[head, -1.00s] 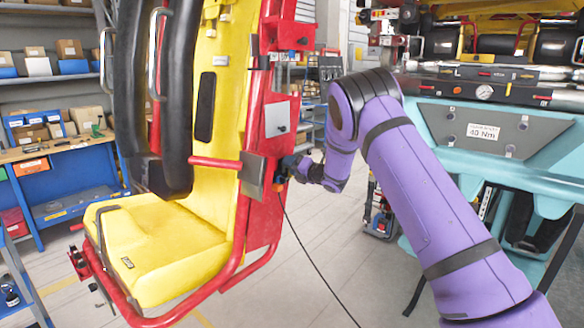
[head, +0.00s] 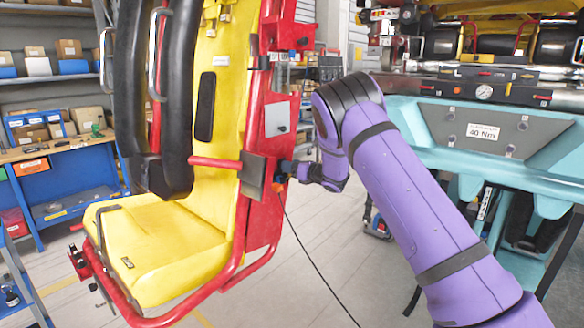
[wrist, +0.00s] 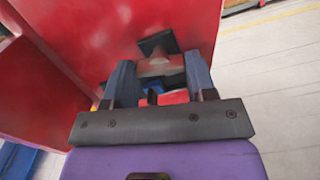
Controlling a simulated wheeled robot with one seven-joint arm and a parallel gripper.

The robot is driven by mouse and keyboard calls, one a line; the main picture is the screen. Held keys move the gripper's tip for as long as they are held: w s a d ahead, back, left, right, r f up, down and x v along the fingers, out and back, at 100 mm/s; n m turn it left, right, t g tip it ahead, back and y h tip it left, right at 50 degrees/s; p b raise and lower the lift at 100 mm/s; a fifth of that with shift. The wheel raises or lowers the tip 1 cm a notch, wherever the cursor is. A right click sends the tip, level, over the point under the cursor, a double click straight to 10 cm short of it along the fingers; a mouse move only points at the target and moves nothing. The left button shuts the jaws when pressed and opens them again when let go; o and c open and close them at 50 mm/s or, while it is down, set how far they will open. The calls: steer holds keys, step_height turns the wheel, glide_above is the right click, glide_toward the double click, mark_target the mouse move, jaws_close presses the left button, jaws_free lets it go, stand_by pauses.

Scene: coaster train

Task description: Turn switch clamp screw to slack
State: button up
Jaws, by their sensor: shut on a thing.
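The red side panel of the seat unit (head: 277,128) faces my arm. My gripper (head: 288,169) is at this panel, low on its right side, and looks small in the head view. A dark plate (wrist: 157,42) lies behind the screw against the red panel. A small red part and a blue part show between the fingers. How far the screw is turned cannot be told.
The yellow seat (head: 150,250) with black restraints is to the left. A thin black cable (head: 315,260) hangs from the panel to the floor. A teal machine (head: 440,125) stands to the right. Tiled floor between them is mostly open.

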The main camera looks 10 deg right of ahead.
steer(key=shift+f, duration=0.1)
stand_by(0.4)
steer(key=o, duration=0.9)
steer(key=shift+o, duration=0.2)
steer(key=v, duration=1.1)
